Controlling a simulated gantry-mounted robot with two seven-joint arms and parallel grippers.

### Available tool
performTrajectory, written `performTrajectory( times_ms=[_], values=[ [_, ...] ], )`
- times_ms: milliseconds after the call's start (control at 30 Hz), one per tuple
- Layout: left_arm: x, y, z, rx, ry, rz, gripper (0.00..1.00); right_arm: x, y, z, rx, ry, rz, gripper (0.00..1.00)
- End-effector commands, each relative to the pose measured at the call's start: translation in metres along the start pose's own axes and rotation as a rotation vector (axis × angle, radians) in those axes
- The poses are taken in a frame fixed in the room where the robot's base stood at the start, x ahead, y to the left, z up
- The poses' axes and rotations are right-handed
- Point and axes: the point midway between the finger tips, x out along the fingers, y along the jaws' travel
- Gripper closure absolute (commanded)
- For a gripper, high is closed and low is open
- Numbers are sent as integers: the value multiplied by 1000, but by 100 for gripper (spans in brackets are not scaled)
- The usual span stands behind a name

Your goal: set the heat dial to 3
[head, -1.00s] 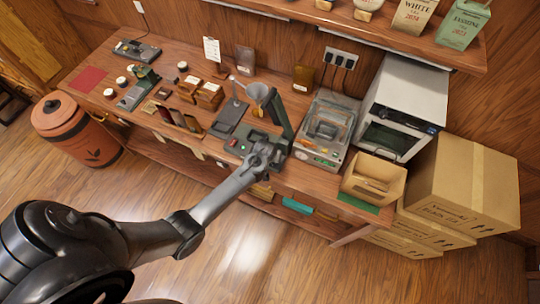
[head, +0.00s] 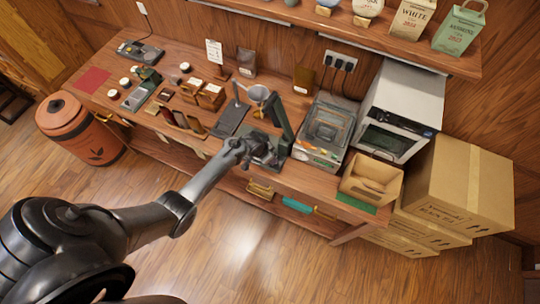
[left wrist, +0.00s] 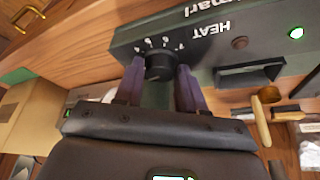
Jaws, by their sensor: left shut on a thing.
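The heat dial (left wrist: 158,66) is a black round knob on a dark panel (left wrist: 215,75), with white numerals around it and the word HEAT beside it, upside down in the left wrist view. I cannot read which numeral it points to. My left gripper (left wrist: 159,80) is shut on the dial, one purple-grey finger on each side. In the head view my left gripper (head: 240,151) is at the front of the dark machine (head: 272,150) and hides the dial. My right gripper is not in view.
A green light (left wrist: 296,33) and a dark red lamp (left wrist: 240,43) sit on the panel. A grey sealing machine (head: 323,130) stands to the right on the wooden counter, by a cardboard tray (head: 372,182). The floor in front is clear.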

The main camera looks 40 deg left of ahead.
Motion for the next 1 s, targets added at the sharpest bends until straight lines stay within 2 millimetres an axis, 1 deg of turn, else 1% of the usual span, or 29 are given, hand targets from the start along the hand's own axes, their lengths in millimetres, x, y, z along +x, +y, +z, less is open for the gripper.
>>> performTrajectory(
  times_ms=[200,500,733,1000],
  values=[
    [1,-3,0,178,-2,71,91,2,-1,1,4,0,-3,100],
    [1,-4,0,357,0,146,91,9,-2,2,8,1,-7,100],
    [1,-3,0,425,-1,175,91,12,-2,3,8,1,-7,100],
    [1,-3,0,444,-1,183,91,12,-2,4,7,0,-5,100]
  ],
)
